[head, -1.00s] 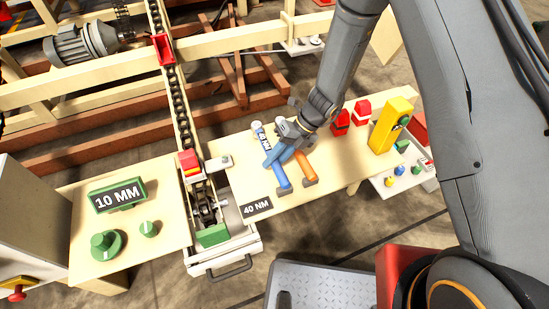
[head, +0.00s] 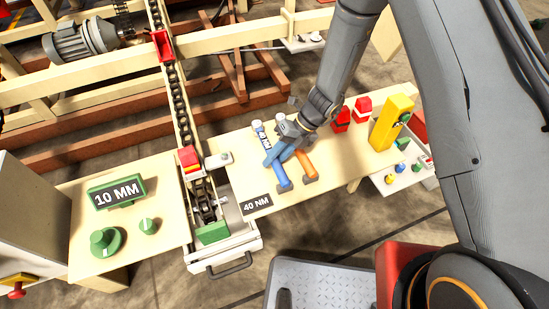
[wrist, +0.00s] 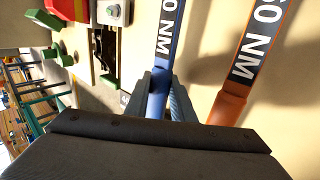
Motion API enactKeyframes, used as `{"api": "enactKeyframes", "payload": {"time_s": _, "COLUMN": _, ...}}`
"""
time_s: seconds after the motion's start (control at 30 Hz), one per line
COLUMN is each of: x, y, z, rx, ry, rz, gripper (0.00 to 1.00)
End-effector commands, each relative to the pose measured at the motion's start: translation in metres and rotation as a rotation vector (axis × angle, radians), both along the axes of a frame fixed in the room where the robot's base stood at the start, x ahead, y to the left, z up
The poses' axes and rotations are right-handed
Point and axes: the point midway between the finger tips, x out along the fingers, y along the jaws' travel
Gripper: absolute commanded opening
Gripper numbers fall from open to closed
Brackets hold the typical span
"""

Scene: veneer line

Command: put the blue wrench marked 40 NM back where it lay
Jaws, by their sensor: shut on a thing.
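I cannot tell whether the blue wrench touches the bench. A 40 NM plate (head: 257,204) lies at the front left.
Red blocks (head: 342,119) and a yellow device (head: 392,122) stand on the bench to the right. A chain conveyor (head: 181,105) runs along the left. Beyond it is a table with a 10 MM sign (head: 118,194). Bare bench lies right of the orange wrench.

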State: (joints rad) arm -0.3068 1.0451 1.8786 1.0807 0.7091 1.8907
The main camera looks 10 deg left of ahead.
Motion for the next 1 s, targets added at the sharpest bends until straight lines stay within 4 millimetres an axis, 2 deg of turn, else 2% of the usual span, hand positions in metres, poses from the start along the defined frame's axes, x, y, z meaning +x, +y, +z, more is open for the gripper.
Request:
{"api": "enactKeyframes", "payload": {"time_s": 0.27, "x": 0.0003, "y": 0.0003, "z": -0.0004, "rx": 0.001, "ry": -0.001, "rz": 0.0, "gripper": 0.0}}
{"api": "enactKeyframes", "payload": {"time_s": 0.3, "x": 0.0003, "y": 0.0003, "z": -0.0004, "rx": 0.0, "ry": -0.001, "rz": 0.001, "gripper": 0.27}}
{"api": "enactKeyframes", "payload": {"time_s": 0.4, "x": 0.0003, "y": 0.0002, "z": -0.0005, "rx": 0.0, "ry": -0.001, "rz": 0.001, "gripper": 0.44}}
{"api": "enactKeyframes", "payload": {"time_s": 1.0, "x": -0.0007, "y": -0.0004, "z": 0.0005, "rx": -0.001, "ry": 0.0, "rz": 0.001, "gripper": 0.44}}
